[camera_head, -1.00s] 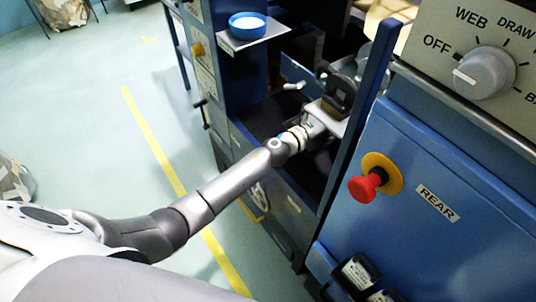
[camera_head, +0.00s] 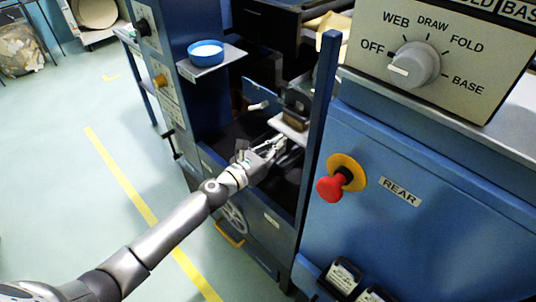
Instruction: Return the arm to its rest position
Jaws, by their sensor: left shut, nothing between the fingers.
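My left arm comes in from the lower left and reaches up into the open bay of a blue machine (camera_head: 400,205). Its gripper (camera_head: 276,146) is at the bay, just in front of a small light plate (camera_head: 290,128). The gripper is shut and appears to hold nothing. A dark block with a brownish face (camera_head: 297,118) sits on the plate, just beyond the fingertips. I cannot tell whether the fingertips touch the plate. My right gripper is not in view.
A blue post (camera_head: 318,140) stands close right of the gripper. A red stop button (camera_head: 333,186) and a selector knob (camera_head: 414,65) are on the right. A blue bowl (camera_head: 206,50) sits on a shelf (camera_head: 228,62). The floor (camera_head: 60,190) at left is clear.

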